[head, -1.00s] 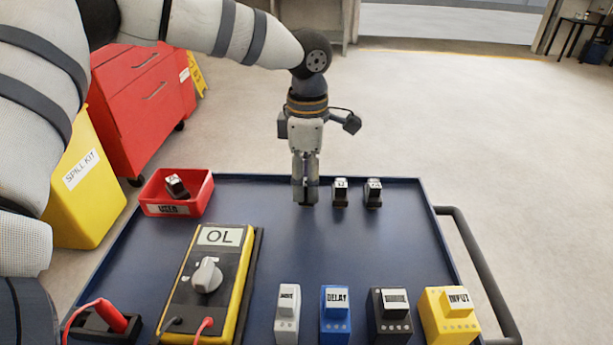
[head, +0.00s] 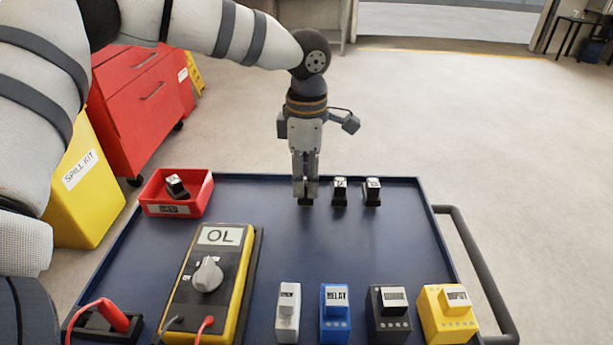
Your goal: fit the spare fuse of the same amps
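Two small fuses with dark bases and pale labelled tops, a middle one (head: 340,191) and a right one (head: 373,191), stand upright on the blue tray. My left gripper (head: 306,196) points straight down just left of them, in line with their row. A dark base like theirs shows at its fingertips, probably a third fuse mostly hidden by the fingers. I cannot tell whether the fingers press on it. Another fuse (head: 177,187) lies tilted in the red bin (head: 172,210). The fuse labels are too small to read. My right gripper is out of view.
A yellow multimeter (head: 209,275) reading OL lies on the tray (head: 330,240). White, blue, black and yellow (head: 447,315) blocks line the front. The tray's middle is clear. A yellow spill kit box (head: 82,185) stands left.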

